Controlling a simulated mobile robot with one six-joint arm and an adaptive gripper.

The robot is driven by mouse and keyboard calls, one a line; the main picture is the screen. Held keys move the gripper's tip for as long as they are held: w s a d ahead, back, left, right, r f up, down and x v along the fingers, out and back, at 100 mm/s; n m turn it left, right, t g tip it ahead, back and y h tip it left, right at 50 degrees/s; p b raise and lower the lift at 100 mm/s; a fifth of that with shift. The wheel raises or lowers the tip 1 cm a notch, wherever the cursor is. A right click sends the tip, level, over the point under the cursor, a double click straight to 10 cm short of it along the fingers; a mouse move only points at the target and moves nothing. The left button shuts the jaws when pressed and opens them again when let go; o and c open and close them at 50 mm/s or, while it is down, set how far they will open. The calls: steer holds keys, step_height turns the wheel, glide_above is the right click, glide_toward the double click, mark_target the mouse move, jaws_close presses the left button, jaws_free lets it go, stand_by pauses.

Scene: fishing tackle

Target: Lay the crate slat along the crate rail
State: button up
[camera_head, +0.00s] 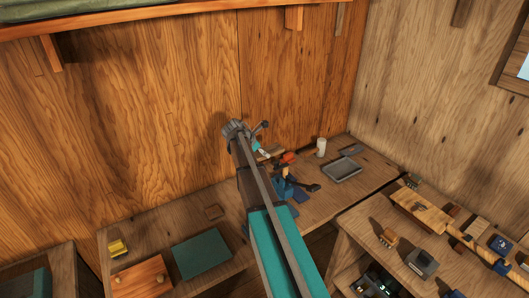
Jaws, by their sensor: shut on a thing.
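My gripper (265,154) is small in the camera_head view, at the far end of my arm, over the back of the workbench near the plank wall. It appears shut on a pale wooden strip, the crate slat (274,152), which is mostly hidden by my arm. I cannot tell the slat's exact tilt or whether it touches the bench. I cannot single out the crate rail for sure.
A red-orange item (288,158), a blue vise-like tool (284,187), a white cup (321,147) and a grey tray (342,169) stand nearby. A green mat (202,255) lies left. The right bench holds a wooden board (420,212) and several small items.

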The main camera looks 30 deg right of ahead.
step_height(320, 180, down, 8)
steer(key=b, duration=0.7)
steer(key=shift+r, duration=0.25)
